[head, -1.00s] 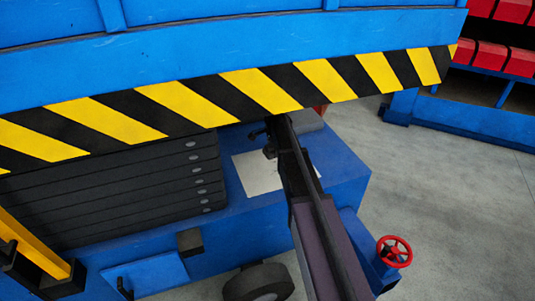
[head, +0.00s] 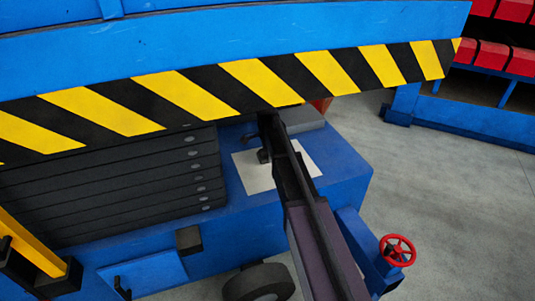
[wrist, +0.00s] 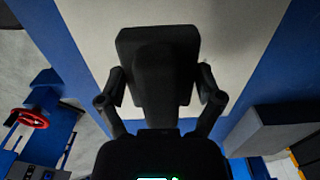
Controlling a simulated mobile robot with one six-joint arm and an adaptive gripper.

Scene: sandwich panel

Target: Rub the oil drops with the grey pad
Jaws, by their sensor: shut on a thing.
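My gripper (wrist: 160,104) is shut on a dark block with a broad flat end, apparently the grey pad (wrist: 130,45), which looks almost black in shadow. The pad is over the pale panel (wrist: 245,40), which fills much of the wrist view; I cannot tell whether they touch. In the head view the panel (head: 252,178) lies on top of the blue cart, partly hidden by my arm. My gripper (head: 263,156) is small and dark there, above the panel. I see no oil drops; the pad or arm may hide them.
A grey block (head: 302,119) lies behind the panel; it also shows in the wrist view (wrist: 275,127). A blue beam with yellow-black stripes (head: 215,90) crosses above the cart (head: 225,235). Dark stacked slabs (head: 120,190) stand left. A red handwheel (head: 397,250) is at right.

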